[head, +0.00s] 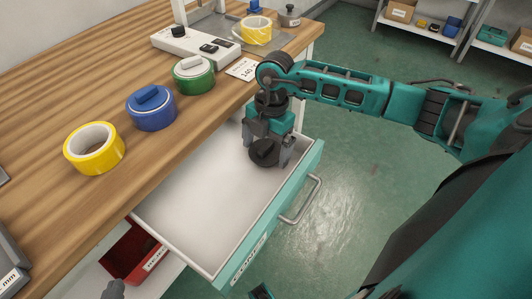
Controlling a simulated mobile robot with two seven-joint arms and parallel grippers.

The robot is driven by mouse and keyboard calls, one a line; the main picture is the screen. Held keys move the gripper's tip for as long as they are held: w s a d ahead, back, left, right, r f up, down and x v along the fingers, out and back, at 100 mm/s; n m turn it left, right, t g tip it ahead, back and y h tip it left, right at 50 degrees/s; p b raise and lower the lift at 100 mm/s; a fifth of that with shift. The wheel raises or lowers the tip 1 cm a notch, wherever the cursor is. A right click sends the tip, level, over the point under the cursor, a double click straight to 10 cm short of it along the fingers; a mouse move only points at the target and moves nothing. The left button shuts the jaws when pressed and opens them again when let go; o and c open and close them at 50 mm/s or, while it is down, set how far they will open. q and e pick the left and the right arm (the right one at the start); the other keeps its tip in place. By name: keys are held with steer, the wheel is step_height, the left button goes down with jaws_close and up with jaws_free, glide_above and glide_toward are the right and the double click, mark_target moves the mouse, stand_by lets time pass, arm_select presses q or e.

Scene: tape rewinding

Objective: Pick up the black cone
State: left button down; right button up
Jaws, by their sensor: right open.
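The black cone (263,152) is inside the open drawer, near its far end. My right gripper (268,148) reaches down over it from above, its grey fingers apart on either side of the cone. The gripper hides part of the cone. Whether the fingers touch it is not clear. The white-floored drawer (200,215) has a teal front with a label reading CONES. A grey part at the bottom edge seems to be a tip of my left gripper (114,290); the rest is cut off, and whether it is open cannot be seen.
Yellow (71,152), blue (153,117) and green (195,83) tape rolls stand on the wooden table (75,70). A white device (170,42) and another yellow roll (256,38) stand farther back. A red bin (122,258) sits below the drawer. The drawer's near part is empty.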

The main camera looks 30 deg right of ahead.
steer(key=c, duration=0.8)
steer(key=shift+r, duration=0.1)
